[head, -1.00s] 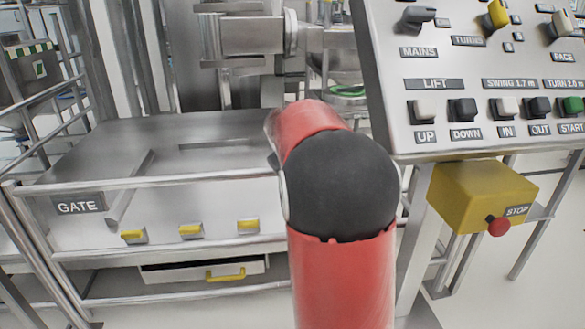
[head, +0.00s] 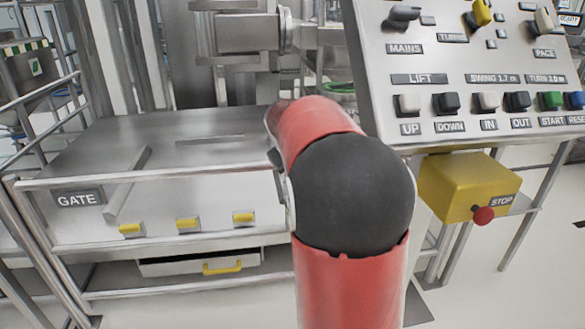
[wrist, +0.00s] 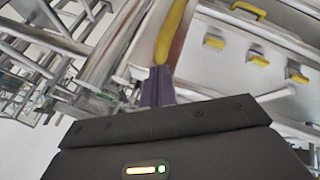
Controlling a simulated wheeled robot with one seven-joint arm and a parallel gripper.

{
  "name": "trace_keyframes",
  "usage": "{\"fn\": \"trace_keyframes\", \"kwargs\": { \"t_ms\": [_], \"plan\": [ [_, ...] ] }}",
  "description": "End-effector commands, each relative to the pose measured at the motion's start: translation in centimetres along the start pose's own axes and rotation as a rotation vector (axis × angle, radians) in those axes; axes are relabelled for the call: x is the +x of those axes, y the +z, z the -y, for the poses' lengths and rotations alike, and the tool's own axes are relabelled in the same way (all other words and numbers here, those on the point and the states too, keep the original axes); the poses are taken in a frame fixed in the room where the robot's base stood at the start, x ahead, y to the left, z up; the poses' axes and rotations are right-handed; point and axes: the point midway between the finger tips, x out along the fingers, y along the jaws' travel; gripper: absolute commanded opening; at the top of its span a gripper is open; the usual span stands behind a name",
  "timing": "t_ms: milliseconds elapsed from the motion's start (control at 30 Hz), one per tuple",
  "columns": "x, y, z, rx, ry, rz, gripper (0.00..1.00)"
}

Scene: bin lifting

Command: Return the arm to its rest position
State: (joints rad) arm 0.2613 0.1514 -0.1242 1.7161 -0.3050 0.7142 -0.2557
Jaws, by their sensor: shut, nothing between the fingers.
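My red arm with its dark round joint rises in the middle of the head view and bends away toward the steel bench. My gripper is hidden there. In the wrist view my gripper (wrist: 157,86) shows as narrow purple-grey fingers above its dark body, close together with nothing held. A long yellow bar (wrist: 172,32) appears just beyond the fingertips. I cannot tell whether they touch it.
The steel bench (head: 190,215) has a GATE label (head: 78,199), a rail and yellow latches (head: 187,223). A drawer (head: 200,262) sits below. At right stand the control panel (head: 460,60) and a yellow STOP box (head: 462,185). Pale floor is open at lower right.

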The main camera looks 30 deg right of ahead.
Motion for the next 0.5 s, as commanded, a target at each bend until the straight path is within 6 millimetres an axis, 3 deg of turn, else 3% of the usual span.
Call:
{"fn": "trace_keyframes", "kwargs": {
  "t_ms": [300,500],
  "plan": [
    [-4.6,1.3,-2.9,0.004,0.001,0.000,0.00],
    [-6.1,1.8,-3.8,0.002,0.000,0.002,0.00]
  ]
}}
